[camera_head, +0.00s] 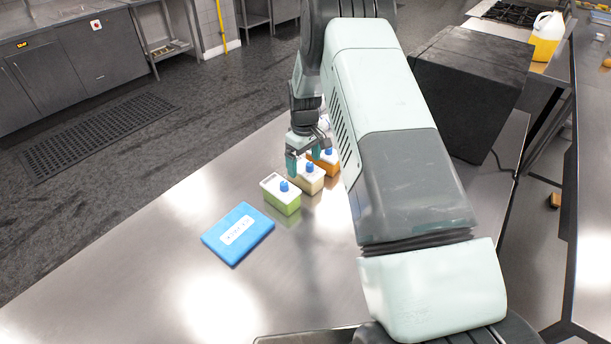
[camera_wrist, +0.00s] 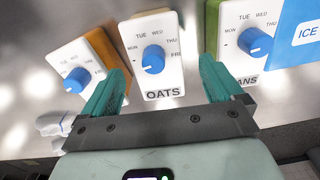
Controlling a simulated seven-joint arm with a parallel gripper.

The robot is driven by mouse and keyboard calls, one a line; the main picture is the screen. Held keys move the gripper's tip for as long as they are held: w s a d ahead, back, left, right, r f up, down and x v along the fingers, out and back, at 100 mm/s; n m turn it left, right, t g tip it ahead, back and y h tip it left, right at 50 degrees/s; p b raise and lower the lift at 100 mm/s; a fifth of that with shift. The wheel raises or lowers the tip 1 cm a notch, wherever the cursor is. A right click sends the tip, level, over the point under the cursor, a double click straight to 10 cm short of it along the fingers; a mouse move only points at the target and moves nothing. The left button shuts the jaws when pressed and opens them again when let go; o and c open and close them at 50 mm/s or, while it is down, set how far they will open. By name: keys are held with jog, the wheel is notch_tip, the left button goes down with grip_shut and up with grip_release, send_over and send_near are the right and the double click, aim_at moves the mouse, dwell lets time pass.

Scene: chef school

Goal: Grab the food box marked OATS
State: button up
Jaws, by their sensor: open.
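The OATS box (camera_wrist: 165,84) has a white face with a blue dial and printed weekdays. It is in the middle of the wrist view, its label upright to the camera. In the head view it is the beige-sided middle box (camera_head: 310,183) of a row of three. My gripper (camera_head: 304,163) is above and close to it, partly covering it. In the wrist view my gripper's (camera_wrist: 161,72) two teal fingers are spread apart, one to each side of the OATS box, with nothing held. I cannot tell whether the fingertips reach down beside it.
A green box (camera_head: 281,199), its label ending in "ANS", and an orange box (camera_head: 331,166) flank it closely. A blue slab (camera_head: 238,234) marked ICE lies beyond the green one. A large dark block (camera_head: 470,85) stands right of my arm. The steel counter (camera_head: 130,270) is clear at left.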

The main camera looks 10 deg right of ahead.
aim_at(306, 172)
jog(key=f, duration=0.5)
jog(key=shift+d+f, duration=0.1)
jog(key=shift+d, duration=0.1)
jog(key=shift+c, duration=0.2)
jog(key=c, duration=1.4)
